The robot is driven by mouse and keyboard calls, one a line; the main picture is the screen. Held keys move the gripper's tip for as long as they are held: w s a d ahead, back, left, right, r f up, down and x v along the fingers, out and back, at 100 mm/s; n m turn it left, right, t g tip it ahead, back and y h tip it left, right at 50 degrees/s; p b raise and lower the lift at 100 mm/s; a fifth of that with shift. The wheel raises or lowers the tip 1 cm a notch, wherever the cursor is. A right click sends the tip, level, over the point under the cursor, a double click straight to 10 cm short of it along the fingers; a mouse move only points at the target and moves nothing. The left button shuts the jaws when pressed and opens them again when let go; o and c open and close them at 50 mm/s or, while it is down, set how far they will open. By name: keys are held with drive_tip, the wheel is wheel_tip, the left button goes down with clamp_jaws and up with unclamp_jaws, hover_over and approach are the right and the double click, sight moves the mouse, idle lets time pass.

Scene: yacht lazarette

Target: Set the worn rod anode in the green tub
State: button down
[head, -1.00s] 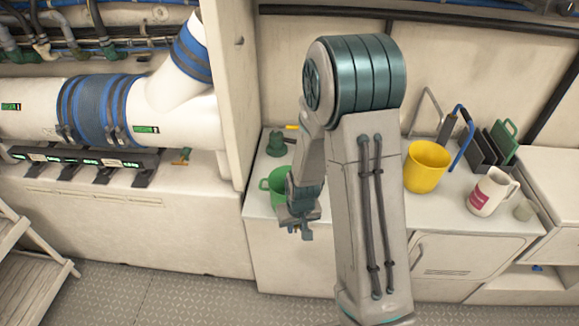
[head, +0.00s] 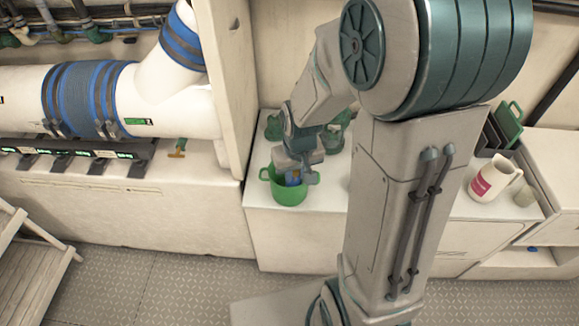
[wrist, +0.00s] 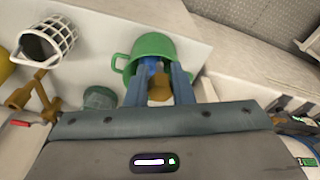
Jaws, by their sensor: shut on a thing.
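The green tub (head: 289,193), a small pot with side handles, stands near the front left of the white counter. It also shows in the wrist view (wrist: 152,44), just beyond my fingers. My gripper (head: 293,177) points down at the tub's mouth, its tips over or inside the rim; I cannot tell how deep. In the wrist view my gripper (wrist: 158,84) is shut on a tan-brown piece (wrist: 160,89), which I take to be the worn rod anode. A blue part shows beside it. Its lower end is hidden by the fingers and tub.
Green fittings (head: 274,126) stand behind the tub. The wrist view shows a white cage-like basket (wrist: 48,42) and a brass fitting (wrist: 33,93). A tall partition (head: 222,80) rises at the counter's left.

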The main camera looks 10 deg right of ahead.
drive_tip(key=w+f, duration=0.1)
drive_tip(key=w, duration=0.1)
drive_tip(key=w+f+p, duration=0.1)
drive_tip(key=w+f, duration=0.1)
drive_tip(key=w, duration=0.1)
drive_tip(key=w+d+f, duration=0.1)
drive_tip(key=w+f, duration=0.1)
drive_tip(key=w, duration=0.1)
drive_tip(key=shift+w, duration=0.15)
drive_tip(key=shift+f+p, duration=0.65)
drive_tip(key=shift+f, duration=1.35)
drive_tip(key=shift+f, duration=0.25)
drive_tip(key=c, duration=1.3)
unclamp_jaws()
drive_tip(key=shift+r, duration=0.1)
drive_tip(key=shift+o, duration=0.2)
